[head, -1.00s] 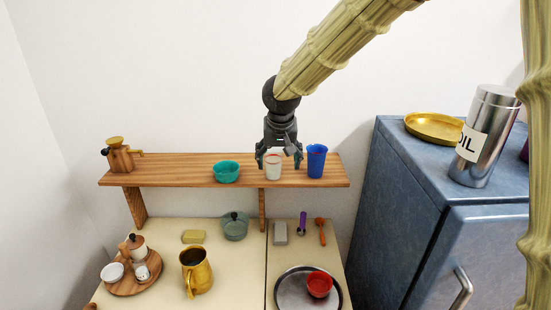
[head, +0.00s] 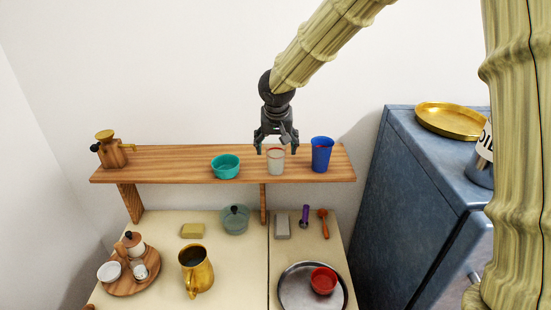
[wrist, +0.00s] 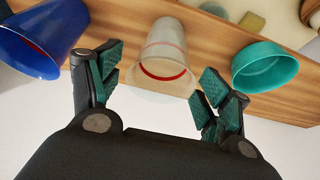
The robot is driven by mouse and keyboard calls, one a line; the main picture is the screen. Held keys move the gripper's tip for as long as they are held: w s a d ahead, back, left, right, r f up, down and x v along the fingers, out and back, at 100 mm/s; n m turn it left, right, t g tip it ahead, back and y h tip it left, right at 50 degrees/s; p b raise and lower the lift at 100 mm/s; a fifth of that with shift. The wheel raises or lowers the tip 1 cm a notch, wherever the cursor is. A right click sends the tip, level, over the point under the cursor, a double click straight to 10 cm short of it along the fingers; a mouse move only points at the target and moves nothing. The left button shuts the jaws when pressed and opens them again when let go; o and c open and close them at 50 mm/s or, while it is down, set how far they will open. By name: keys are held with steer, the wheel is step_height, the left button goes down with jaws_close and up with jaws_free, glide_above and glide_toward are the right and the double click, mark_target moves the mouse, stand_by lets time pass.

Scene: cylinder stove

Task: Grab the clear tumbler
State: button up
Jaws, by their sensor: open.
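The clear tumbler (head: 276,162) is a pale see-through cup with a red ring, upright on the wooden shelf between a teal bowl and a blue cup. In the wrist view the tumbler (wrist: 163,58) sits beyond the gap between my fingers. My gripper (head: 276,148) is open and empty, pointing down just above the tumbler in the head view. Its padded fingers (wrist: 163,92) are spread to either side of the tumbler's near end. I cannot tell whether either finger touches it.
The blue cup (head: 321,155) stands close on the right and the teal bowl (head: 225,167) on the left, along the wooden shelf (head: 165,165). A wooden grinder (head: 112,153) is at the shelf's far left. A blue cabinet (head: 420,190) stands at the right.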

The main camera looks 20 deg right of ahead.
steer(key=shift+p+x, duration=1.4)
steer(key=shift+x, duration=1.2)
steer(key=shift+c, duration=0.2)
steer(key=c, duration=0.8)
